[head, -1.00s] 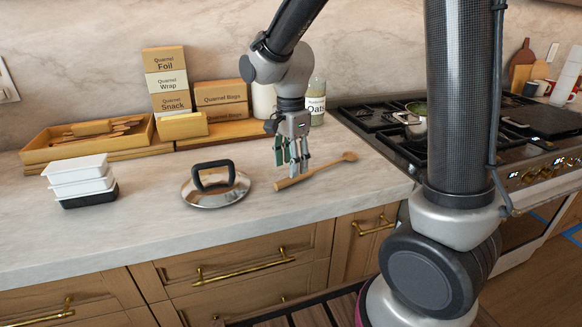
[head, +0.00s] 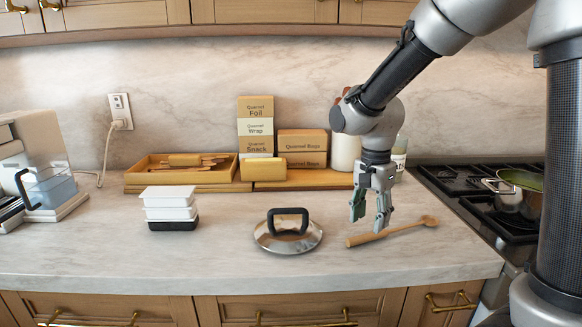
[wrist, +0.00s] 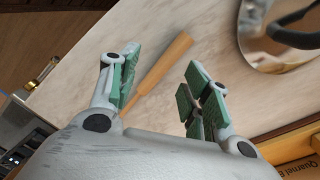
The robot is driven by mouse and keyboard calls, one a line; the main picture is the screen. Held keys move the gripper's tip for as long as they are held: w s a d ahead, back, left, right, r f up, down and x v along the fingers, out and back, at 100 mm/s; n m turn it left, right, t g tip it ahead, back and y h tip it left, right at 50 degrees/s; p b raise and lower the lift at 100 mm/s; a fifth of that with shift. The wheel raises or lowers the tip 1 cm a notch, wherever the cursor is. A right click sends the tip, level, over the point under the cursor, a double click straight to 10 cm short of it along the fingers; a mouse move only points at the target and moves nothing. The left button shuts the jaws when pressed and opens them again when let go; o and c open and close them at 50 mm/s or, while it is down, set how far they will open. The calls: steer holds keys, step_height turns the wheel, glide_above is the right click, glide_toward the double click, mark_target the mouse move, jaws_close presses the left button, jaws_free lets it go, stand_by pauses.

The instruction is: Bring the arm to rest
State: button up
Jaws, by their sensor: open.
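My gripper (head: 371,207) hangs from my arm above the counter, fingers pointing down. It is open and empty, with its green pads apart in the wrist view (wrist: 158,95). A wooden spoon (head: 392,231) lies on the counter just below and beside the fingers. In the wrist view the spoon's handle (wrist: 160,72) shows past the left finger, with the rest hidden behind my gripper. A steel lid (head: 288,236) with a black handle lies left of my gripper; part of the lid (wrist: 262,50) shows at the wrist view's upper right.
White containers (head: 170,207) are stacked on the counter at left. Boxes (head: 302,148) and a wooden tray (head: 150,178) stand along the wall. A pot (head: 516,196) sits on the stove at right. The counter front is clear.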

steer(key=s+n, duration=0.1)
steer(key=s+d+n, duration=0.1)
steer(key=n, duration=0.1)
steer(key=s+d+n, duration=0.1)
steer(key=n, duration=0.1)
steer(key=shift+s+r, duration=0.3)
steer(key=s+d+r+n+t, duration=0.4)
steer(key=s+d+r+n, duration=0.1)
steer(key=s+d+r, duration=0.5)
steer(key=s+d, duration=0.2)
steer(key=s, duration=0.2)
steer(key=shift+s+d+r+t, duration=0.3)
steer(key=shift+r+t, duration=0.05)
steer(key=shift+t, duration=0.05)
